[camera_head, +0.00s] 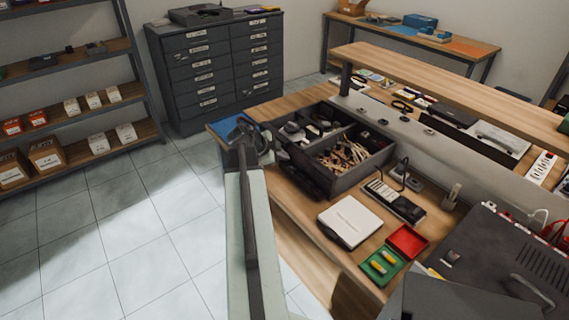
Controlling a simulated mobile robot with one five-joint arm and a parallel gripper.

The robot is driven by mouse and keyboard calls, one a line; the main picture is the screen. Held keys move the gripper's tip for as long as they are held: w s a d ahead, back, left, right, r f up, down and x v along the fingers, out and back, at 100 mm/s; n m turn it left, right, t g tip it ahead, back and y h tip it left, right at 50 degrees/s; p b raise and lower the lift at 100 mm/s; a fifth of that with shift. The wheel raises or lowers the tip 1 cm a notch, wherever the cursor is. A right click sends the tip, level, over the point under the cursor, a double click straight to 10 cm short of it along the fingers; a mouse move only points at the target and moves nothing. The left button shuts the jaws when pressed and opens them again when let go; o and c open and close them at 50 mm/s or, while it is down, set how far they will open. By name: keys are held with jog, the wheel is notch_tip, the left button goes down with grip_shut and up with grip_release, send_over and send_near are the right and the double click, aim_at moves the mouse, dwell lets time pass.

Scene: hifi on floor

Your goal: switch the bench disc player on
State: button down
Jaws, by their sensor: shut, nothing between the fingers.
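A white, flat, square device with rounded corners (350,221), which looks like the disc player, lies on the wooden bench near its front edge. Its lid looks closed; I cannot make out a switch or a lit lamp on it. My gripper (243,130) is at the far end of my arm, over the bench's far left corner by a blue mat. It is shut and empty, well apart from the white device, beyond it and to its left.
A dark compartment box (340,172) with loose parts stands between my gripper and the white device. A dark keypad device (394,200), a red tray (408,241) and a green tray (382,266) lie close to the white device. The tiled floor at left is clear.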

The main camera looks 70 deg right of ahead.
aim_at(283, 163)
jog(key=shift+a+f, duration=0.1)
jog(key=shift+f, duration=0.15)
jog(key=shift+f+b, duration=0.15)
jog(key=shift+b, duration=0.15)
jog(key=shift+d+r+p, duration=0.2)
jog(key=shift+r+p, duration=0.1)
jog(key=shift+p, duration=0.05)
jog(key=shift+r, duration=0.15)
notch_tip(283, 163, up, 6)
jog(key=p, duration=0.6)
